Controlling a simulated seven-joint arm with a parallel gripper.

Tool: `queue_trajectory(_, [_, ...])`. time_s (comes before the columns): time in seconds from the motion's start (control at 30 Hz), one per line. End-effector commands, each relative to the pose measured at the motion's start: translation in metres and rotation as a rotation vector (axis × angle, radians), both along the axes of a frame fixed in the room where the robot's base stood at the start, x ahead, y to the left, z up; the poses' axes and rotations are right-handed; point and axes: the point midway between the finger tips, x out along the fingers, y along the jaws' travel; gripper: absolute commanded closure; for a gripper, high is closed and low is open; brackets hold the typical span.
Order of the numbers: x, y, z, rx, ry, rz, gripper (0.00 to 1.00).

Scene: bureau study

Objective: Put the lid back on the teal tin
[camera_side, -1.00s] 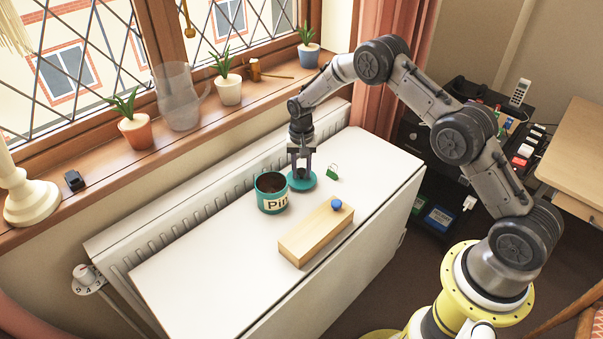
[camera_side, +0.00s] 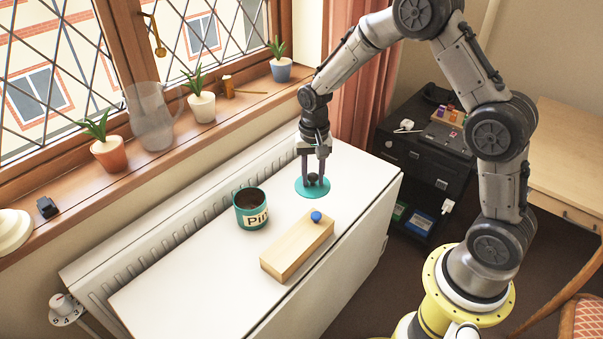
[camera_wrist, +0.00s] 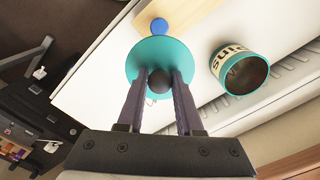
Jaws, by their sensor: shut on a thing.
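The teal tin (camera_side: 251,213) stands upright and open on the white table top, its label partly readable; dark contents show inside. In the wrist view the tin (camera_wrist: 239,70) is to the right of the lid. The round teal lid (camera_side: 313,188) has a dark knob. My gripper (camera_side: 313,180) points down and is shut on that knob, with the lid roughly level below the fingers. In the wrist view my gripper (camera_wrist: 158,82) has a finger on each side of the knob, in front of the lid (camera_wrist: 160,55). The lid is apart from the tin; its exact height is unclear.
A wooden block (camera_side: 297,247) with a blue knob-like piece (camera_side: 316,216) lies in front of the tin and lid. A radiator (camera_side: 170,232) runs behind the table top. Potted plants and a clear jug (camera_side: 152,117) stand on the sill. The table's left part is clear.

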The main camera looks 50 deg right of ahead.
Motion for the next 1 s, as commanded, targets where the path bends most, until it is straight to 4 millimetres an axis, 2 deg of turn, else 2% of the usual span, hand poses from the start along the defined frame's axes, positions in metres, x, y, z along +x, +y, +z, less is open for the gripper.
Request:
queue_trajectory(0.1, [-0.009, 0.001, 0.003, 0.001, 0.011, -0.014, 1.0])
queue_trajectory(0.17, [-0.008, 0.001, 0.008, 0.001, 0.018, -0.033, 1.0])
queue_trajectory(0.27, [0.008, 0.001, 0.02, 0.001, 0.016, -0.066, 1.0])
queue_trajectory(0.37, [0.036, 0.01, 0.029, 0.0, 0.014, -0.084, 1.0])
queue_trajectory(0.5, [0.077, 0.034, 0.04, -0.001, 0.008, -0.087, 1.0])
queue_trajectory(0.7, [0.121, 0.076, 0.043, 0.0, -0.006, -0.051, 1.0])
queue_trajectory(0.83, [0.133, 0.096, 0.035, 0.001, -0.012, -0.016, 1.0])
queue_trajectory(1.0, [0.131, 0.104, 0.026, -0.001, -0.001, 0.0, 1.0])
